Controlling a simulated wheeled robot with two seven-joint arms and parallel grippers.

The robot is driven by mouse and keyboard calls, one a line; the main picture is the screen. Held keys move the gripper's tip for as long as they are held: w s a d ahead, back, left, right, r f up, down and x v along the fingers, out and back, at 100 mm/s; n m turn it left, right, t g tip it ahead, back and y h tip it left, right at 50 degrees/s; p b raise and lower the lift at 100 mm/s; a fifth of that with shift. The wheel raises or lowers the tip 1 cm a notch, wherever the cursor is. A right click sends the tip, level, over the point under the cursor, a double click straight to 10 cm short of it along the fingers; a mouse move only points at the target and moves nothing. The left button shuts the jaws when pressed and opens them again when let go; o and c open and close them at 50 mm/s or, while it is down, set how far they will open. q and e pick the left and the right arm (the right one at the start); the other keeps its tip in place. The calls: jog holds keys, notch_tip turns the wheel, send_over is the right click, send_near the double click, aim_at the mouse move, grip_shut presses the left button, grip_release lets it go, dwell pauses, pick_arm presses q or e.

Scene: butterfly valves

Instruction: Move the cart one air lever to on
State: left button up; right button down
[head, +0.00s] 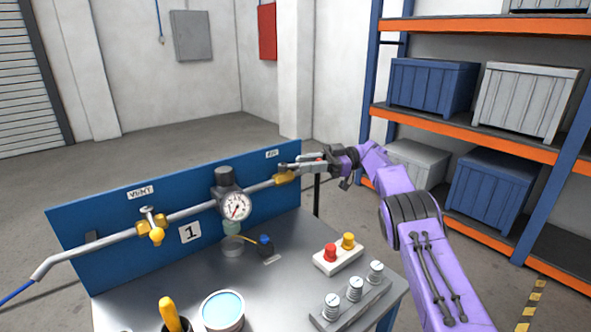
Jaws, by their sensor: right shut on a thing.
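A grey pipe runs along the panel. At its right end, below a small label (272,154) that seems to read AIR, is the yellow air valve (285,178). My right gripper (299,165) reaches in from the right and is shut on the air lever just above this valve. The fingers hide most of the lever, so its exact angle is hard to tell. My left gripper is not in view.
A yellow valve (156,235) under a VENT label and a gauge (235,205) sit on the same pipe. A button box (338,256), a weight rack (350,303) and a blue-filled tub (223,310) stand on the cart. Shelves with crates (433,85) are at right.

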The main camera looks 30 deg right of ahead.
jog(key=shift+f, duration=0.1)
dwell(0.3)
jog(key=c, duration=1.3)
grip_release()
jog(key=shift+c, duration=0.2)
jog(key=shift+o, duration=0.8)
jog(key=shift+w, duration=0.15)
